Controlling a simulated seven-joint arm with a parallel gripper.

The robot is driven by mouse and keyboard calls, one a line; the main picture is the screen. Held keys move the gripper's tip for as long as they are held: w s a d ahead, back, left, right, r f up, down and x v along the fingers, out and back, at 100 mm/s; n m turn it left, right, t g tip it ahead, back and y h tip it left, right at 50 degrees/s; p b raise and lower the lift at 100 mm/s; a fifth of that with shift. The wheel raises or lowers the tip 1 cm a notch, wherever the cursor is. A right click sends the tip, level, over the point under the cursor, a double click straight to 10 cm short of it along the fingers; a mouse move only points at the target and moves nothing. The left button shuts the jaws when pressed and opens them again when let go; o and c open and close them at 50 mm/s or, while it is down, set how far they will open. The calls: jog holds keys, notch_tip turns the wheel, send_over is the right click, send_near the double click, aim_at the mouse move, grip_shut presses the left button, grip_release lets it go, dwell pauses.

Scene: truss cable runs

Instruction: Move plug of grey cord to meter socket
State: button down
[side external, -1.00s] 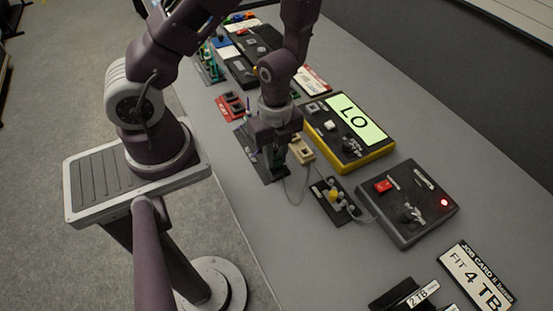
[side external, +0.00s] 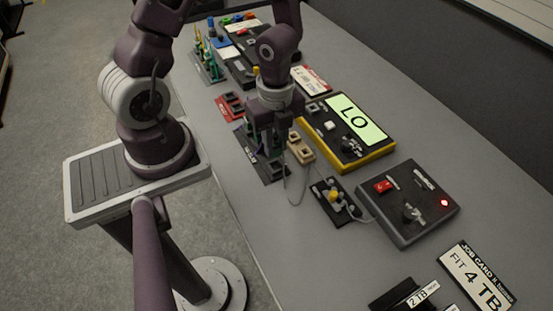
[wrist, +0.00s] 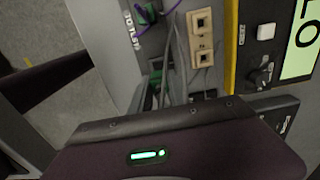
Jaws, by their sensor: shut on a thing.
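My gripper (side external: 268,146) points down over the dark labelled strip (side external: 272,172), left of the beige two-hole socket block (side external: 301,149). It is shut on the plug of the grey cord, which the fingers mostly hide. The grey cord (side external: 294,196) hangs from the gripper in a loop towards the small black block with yellow knobs. The meter (side external: 347,130) is a yellow-edged black box with a lit screen reading LO. In the wrist view my gripper (wrist: 172,92) is left of the beige socket block (wrist: 203,38), apart from it; the meter (wrist: 262,60) is further right.
The small black block (side external: 334,202) and a dark box with a red switch and red light (side external: 408,205) stand nearer the camera. A red block (side external: 230,105) and a rack of coloured posts (side external: 208,62) lie farther back. Bare grey table shows at lower centre.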

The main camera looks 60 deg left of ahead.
jog(key=w+a+r, duration=0.3)
jog(key=w+a, duration=0.3)
jog(key=w, duration=0.3)
jog(key=w+a+r, duration=0.3)
jog(key=w+a, duration=0.2)
jog(key=w, duration=0.3)
jog(key=shift+w+f, duration=0.15)
jog(key=shift+f, duration=1.35)
jog(key=shift+w+f, duration=0.1)
jog(key=shift+f, duration=1.4)
jog(key=shift+f, duration=0.75)
jog(key=c, duration=1.2)
grip_release()
jog(key=shift+r, duration=2.5)
